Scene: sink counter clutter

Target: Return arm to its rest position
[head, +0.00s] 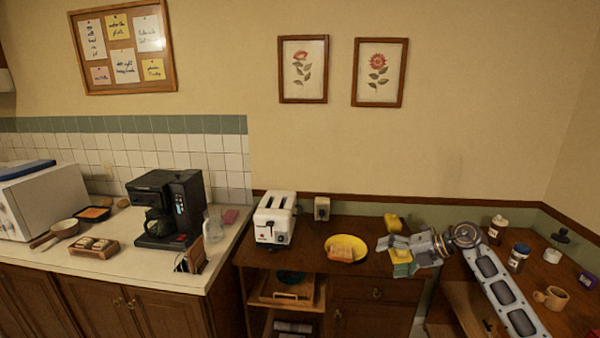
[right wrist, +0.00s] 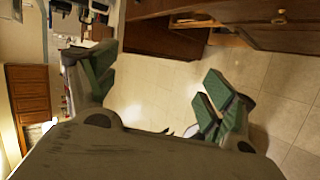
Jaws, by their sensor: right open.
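My right gripper (head: 392,252) shows in the head view, reaching in from the lower right above the brown counter, just right of the yellow plate. Its fingers point left. In the right wrist view its two green-padded fingers (right wrist: 158,100) stand wide apart with nothing between them, and the tiled floor and wooden cabinets show beyond. My right arm (head: 505,295) stretches across the right part of the head view. My left gripper is not in either view.
The yellow plate (head: 359,240) holds bread. A white toaster (head: 272,222) stands left of it. Yellow items (head: 394,223) sit behind and below the gripper. Jars (head: 519,256) and a tan mug (head: 551,298) stand right of my arm. A coffee maker (head: 160,190) is farther left.

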